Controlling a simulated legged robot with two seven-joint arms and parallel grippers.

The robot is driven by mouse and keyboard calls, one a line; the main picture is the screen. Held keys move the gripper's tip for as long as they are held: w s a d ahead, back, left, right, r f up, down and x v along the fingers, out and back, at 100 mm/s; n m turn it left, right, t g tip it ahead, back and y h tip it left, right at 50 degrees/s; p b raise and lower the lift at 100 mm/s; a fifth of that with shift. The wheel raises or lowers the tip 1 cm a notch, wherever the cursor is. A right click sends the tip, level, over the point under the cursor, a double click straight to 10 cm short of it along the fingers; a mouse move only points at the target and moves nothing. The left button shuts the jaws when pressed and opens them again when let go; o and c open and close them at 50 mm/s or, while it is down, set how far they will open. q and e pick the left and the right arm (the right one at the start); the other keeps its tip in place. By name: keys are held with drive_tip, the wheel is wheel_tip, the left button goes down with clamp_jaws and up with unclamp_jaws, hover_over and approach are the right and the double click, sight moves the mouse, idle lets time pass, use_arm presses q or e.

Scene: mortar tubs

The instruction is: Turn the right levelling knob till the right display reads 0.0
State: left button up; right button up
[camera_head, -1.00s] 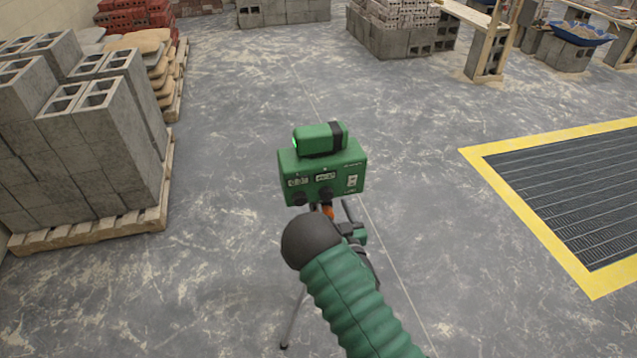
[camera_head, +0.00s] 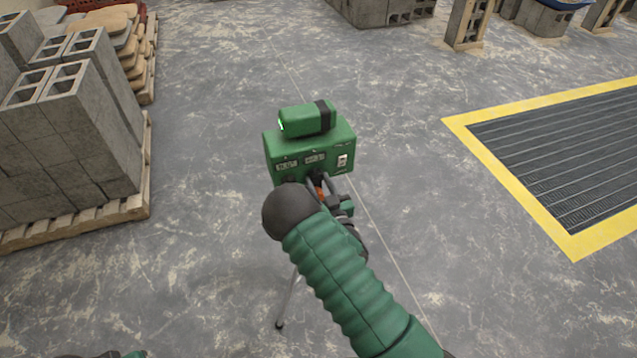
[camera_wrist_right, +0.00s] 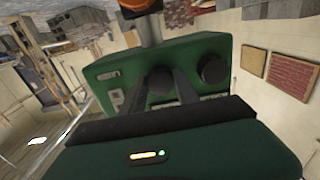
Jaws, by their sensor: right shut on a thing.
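A green levelling instrument (camera_head: 300,150) stands on a tripod with two displays and two dark knobs on its front. The right display (camera_head: 315,158) is lit, but its digits are too small to read. My right gripper (camera_head: 319,180) reaches up to the front, its fingers shut on the right knob (camera_head: 317,176). The upside-down right wrist view shows this knob (camera_wrist_right: 160,80) between the two fingers, with the left knob (camera_wrist_right: 212,69) free beside it. The displays are largely hidden there. A bit of my left arm shows at the bottom left edge; its gripper is out of sight.
A pallet of grey blocks (camera_head: 75,145) stands at left, with stacked bags (camera_head: 120,40) behind. A yellow-edged floor grate (camera_head: 500,165) lies at right. The tripod leg (camera_head: 289,300) stands below my right arm. The floor around the instrument is clear.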

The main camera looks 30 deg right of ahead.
drive_tip(key=shift+f+n, duration=0.1)
drive_tip(key=shift+n, duration=0.2)
clamp_jaws()
drive_tip(key=shift+n+b, duration=0.3)
drive_tip(key=shift+n, duration=0.1)
drive_tip(key=o, duration=1.3)
unclamp_jaws()
drive_tip(key=shift+w, duration=0.1)
drive_tip(key=shift+c, duration=0.2)
